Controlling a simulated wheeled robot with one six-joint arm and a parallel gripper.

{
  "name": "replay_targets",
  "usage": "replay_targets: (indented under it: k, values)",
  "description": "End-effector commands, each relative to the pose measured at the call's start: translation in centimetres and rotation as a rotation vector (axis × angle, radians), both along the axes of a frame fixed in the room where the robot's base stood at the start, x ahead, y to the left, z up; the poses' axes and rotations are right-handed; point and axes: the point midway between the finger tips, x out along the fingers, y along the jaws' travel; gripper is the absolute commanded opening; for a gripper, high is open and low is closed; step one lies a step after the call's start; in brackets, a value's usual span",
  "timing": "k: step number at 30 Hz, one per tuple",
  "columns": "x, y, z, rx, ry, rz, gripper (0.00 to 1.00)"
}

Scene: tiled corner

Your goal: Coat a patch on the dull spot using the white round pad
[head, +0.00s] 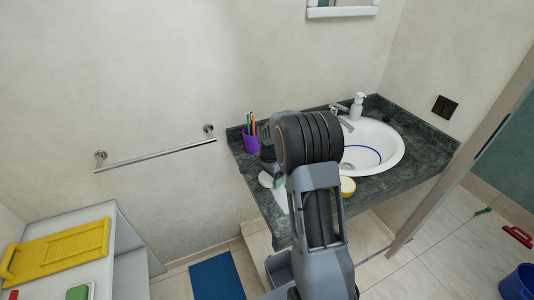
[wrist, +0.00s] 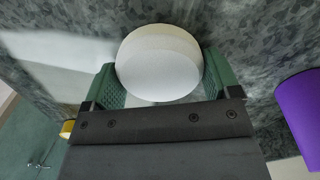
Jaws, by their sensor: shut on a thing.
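My gripper (wrist: 160,88) has its two green fingers closed on the sides of the white round pad (wrist: 158,55) in the wrist view. The pad is a thick pale disc, and the dark speckled counter (wrist: 240,35) shows behind it. I cannot tell whether the pad touches the counter. A pale, whitish patch (wrist: 65,52), which looks like the dull spot, lies on the counter left of the pad. In the head view the patch (head: 281,202) shows at the counter's front left, partly hidden by my arm. The gripper (head: 276,181) is mostly hidden there too.
A purple cup (head: 251,139) with pens stands at the counter's back left; it also shows close by in the wrist view (wrist: 302,115). A yellow round item (head: 347,186) lies before the white basin (head: 378,139). A soap bottle (head: 357,105) stands behind. A towel rail (head: 155,155) is left.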

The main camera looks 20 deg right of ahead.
Motion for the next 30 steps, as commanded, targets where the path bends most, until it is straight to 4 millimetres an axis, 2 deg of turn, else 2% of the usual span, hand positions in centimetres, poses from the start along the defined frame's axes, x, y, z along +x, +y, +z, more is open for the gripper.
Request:
replay_targets:
  k: [3,5,7,24,30]
  values:
    - [0.3,0.0,-0.1,-0.001,-0.001,0.001,0.64]
    - [0.3,0.0,0.7,-0.001,-0.001,0.001,0.64]
    - [0.3,0.0,2.5,-0.001,-0.004,0.000,0.64]
    - [0.3,0.1,7.5,-0.001,-0.001,0.001,0.64]
    - [0.3,0.1,8.2,0.000,0.000,0.002,0.64]
